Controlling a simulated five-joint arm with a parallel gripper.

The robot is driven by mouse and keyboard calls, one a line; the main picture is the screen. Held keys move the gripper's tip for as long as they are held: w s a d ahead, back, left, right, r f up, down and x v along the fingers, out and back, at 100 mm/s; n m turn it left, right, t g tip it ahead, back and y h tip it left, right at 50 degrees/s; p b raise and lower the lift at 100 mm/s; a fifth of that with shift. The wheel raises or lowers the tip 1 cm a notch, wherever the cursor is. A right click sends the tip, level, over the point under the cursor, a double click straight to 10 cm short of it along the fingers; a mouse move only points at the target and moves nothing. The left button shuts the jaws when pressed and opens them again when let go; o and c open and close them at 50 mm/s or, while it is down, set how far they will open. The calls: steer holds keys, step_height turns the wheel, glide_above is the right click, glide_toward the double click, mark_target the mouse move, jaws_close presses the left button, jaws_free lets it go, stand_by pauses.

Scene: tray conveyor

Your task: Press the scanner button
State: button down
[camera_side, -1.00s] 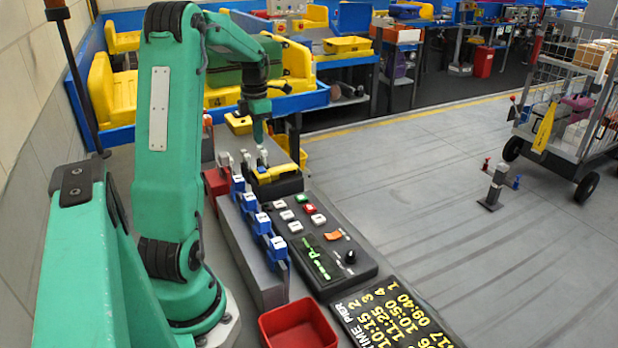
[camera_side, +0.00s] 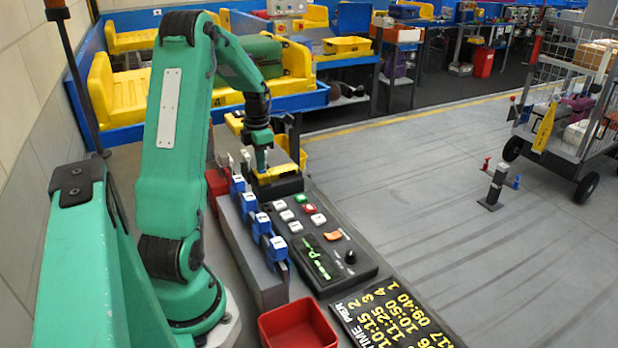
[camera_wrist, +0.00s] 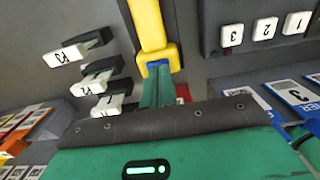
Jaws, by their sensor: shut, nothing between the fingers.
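A yellow device (camera_side: 284,171), seemingly the scanner, lies on a black stand (camera_side: 277,187) just beyond the button panel. In the wrist view the yellow device (camera_wrist: 148,22) runs down from the top edge and ends at a blue part (camera_wrist: 158,64), which may be its button. My gripper (camera_side: 262,168) points down at the device. In the wrist view my gripper (camera_wrist: 157,76) is shut and empty, its green fingertips right at the blue part. I cannot tell whether they touch it or whether it is pressed in.
White-capped levers (camera_wrist: 85,50) stand left of my fingers in the wrist view. A dark button panel (camera_side: 318,240) lies nearer the side camera, beside a row of blue-tagged levers (camera_side: 262,225). A red bin (camera_side: 298,325) stands in front.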

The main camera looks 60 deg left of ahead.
steer(key=shift+d+f, duration=0.1)
steer(key=shift+f, duration=0.95)
steer(key=shift+r, duration=0.1)
step_height(320, 180, up, 15)
steer(key=shift+a, duration=0.2)
steer(key=shift+w, duration=0.1)
stand_by(0.6)
